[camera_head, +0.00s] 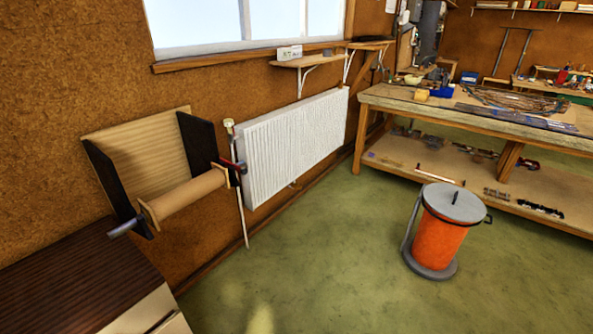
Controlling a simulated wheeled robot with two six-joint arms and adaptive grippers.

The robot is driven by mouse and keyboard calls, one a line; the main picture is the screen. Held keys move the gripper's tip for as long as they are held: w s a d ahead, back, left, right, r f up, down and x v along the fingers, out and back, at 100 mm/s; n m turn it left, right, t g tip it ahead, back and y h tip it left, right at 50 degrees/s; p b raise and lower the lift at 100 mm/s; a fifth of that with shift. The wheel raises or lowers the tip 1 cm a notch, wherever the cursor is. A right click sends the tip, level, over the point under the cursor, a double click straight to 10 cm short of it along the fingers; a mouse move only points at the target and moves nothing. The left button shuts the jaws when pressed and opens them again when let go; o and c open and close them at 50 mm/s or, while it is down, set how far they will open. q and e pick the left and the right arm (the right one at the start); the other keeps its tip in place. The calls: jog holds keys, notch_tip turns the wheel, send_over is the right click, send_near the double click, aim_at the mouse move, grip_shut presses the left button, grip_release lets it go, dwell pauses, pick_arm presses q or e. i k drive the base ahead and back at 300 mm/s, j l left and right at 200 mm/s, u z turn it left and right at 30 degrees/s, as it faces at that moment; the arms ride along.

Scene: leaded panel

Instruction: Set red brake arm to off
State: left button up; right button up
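The red brake arm (231,164) is a small red bar at the right end of a wall-mounted roll holder. It slants slightly and sits beside the black right side plate (197,142), close to the radiator's left edge. The holder carries a brown roll (184,196) between two black side plates, with a tan ribbed back panel (140,149) behind. A grey rod end (123,228) sticks out at its lower left. The arm is too small to read any off marking. Neither of my grippers is in view.
A white radiator (295,145) stands right of the holder, with a pipe (242,218) between them. A dark-topped cabinet (70,285) is below left. An orange bin (438,240) with a grey lid and a wooden workbench (385,98) are at right. Green floor between is clear.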

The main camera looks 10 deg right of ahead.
aim_at(243, 172)
jog(key=i+l, duration=0.2)
jog(key=l, duration=0.15)
jog(key=i+l+u, duration=0.1)
jog(key=i+l, duration=0.35)
jog(key=l, duration=0.2)
jog(key=i+l, duration=0.2)
jog(key=l, duration=0.2)
jog(key=i+l+u, duration=0.1)
jog(key=l, duration=0.25)
jog(key=i+l, duration=0.25)
jog(key=i+l+u, duration=0.1)
jog(key=l, duration=0.35)
jog(key=i, duration=0.1)
